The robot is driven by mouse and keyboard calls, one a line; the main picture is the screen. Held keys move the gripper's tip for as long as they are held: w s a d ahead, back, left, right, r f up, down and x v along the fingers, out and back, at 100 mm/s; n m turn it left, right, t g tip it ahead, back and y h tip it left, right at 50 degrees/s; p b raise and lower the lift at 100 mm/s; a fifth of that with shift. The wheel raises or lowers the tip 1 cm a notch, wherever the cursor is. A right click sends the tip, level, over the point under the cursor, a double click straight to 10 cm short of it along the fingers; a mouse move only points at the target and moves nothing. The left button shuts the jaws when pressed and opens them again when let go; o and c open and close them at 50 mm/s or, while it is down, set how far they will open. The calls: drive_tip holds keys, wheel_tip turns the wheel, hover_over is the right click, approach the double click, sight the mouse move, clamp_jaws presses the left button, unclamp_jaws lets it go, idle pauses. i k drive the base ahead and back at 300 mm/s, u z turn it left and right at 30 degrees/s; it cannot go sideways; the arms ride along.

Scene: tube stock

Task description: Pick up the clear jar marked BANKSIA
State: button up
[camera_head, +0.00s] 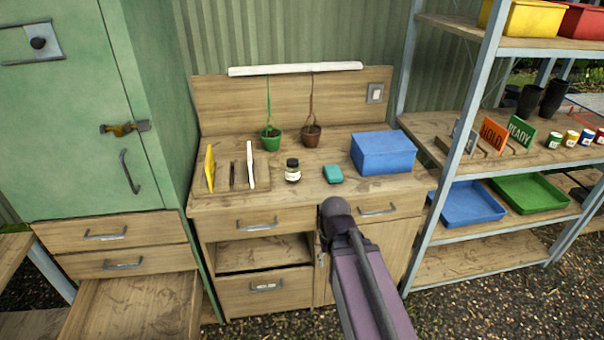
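A small jar (292,174) with a dark lid and a pale label stands upright on the wooden bench top (258,201), near the middle. The label is too small to read, so I cannot tell whether it says BANKSIA. Several more small jars with coloured labels, among them a green one (555,141) and a yellow one (570,139), stand on the shelf at the right; their writing is also unreadable. My arm rises from the bottom in front of the bench, but my gripper is not in view.
A green cabinet (70,110) stands left, with an open drawer (130,309) below. Shelving (495,180) stands right.

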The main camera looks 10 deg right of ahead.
sight(292, 169)
drive_tip(key=z, duration=0.2)
drive_tip(key=k, duration=0.45)
drive_tip(key=z, duration=1)
drive_tip(key=k, duration=0.95)
drive_tip(key=z, duration=0.6)
drive_tip(key=i, duration=1)
drive_tip(key=u, duration=0.5)
drive_tip(key=i, duration=0.65)
drive_tip(key=u, duration=1)
drive_tip(key=i, duration=0.7)
drive_tip(key=u, duration=0.35)
